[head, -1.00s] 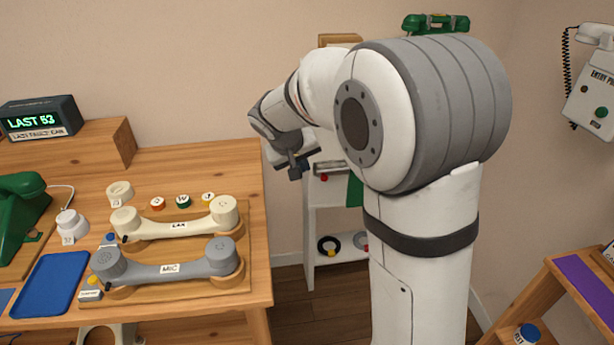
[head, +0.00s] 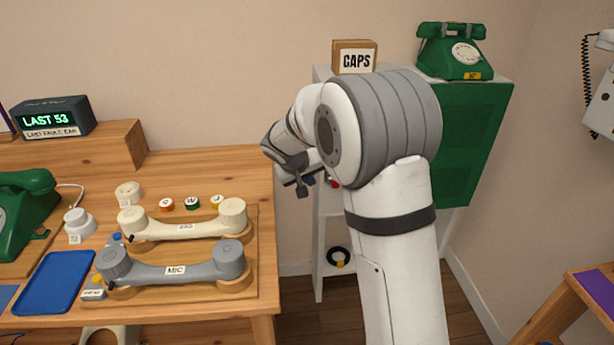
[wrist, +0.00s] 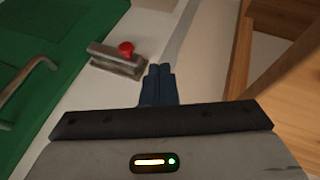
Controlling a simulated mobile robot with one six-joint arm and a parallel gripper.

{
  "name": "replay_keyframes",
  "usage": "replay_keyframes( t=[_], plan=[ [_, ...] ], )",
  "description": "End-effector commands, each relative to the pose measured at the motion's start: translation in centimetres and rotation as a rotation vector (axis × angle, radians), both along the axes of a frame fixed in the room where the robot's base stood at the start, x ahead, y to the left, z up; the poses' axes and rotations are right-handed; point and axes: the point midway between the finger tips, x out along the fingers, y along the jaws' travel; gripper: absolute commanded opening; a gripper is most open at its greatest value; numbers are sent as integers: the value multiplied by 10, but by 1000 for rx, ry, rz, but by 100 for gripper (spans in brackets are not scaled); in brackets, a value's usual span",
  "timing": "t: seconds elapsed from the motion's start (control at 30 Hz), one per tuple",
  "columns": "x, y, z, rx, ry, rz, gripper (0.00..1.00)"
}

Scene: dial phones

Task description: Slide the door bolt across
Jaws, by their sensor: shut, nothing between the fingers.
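The door bolt (wrist: 116,59) is a grey metal piece with a red knob (wrist: 126,48), mounted on a white surface in the wrist view. It lies beside the green door (wrist: 70,30), which has a curved metal handle (wrist: 28,82). The red knob also shows small behind my gripper in the head view (head: 334,183). My gripper (wrist: 157,72) is shut and empty. Its dark fingertips are just right of and below the bolt in the wrist view, with no visible contact.
A wooden table (head: 265,290) with handsets stands left of my gripper. A wooden edge (wrist: 285,75) is close on the right in the wrist view.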

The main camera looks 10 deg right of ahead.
Motion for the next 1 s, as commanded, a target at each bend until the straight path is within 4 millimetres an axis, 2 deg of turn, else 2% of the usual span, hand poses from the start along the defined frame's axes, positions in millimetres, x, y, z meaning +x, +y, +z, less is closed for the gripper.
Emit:
replay_keyframes(
  t=[0.03,0.2,0.3,0.5,1.0],
  plan=[
    [5,-5,-13,-1,3,-2,0],
    [21,-17,-40,-1,2,0,0],
    [24,-34,-38,0,-1,-3,0],
    [28,-50,-41,0,-1,0,0],
    [28,-50,-42,0,-1,10,0]
  ],
)
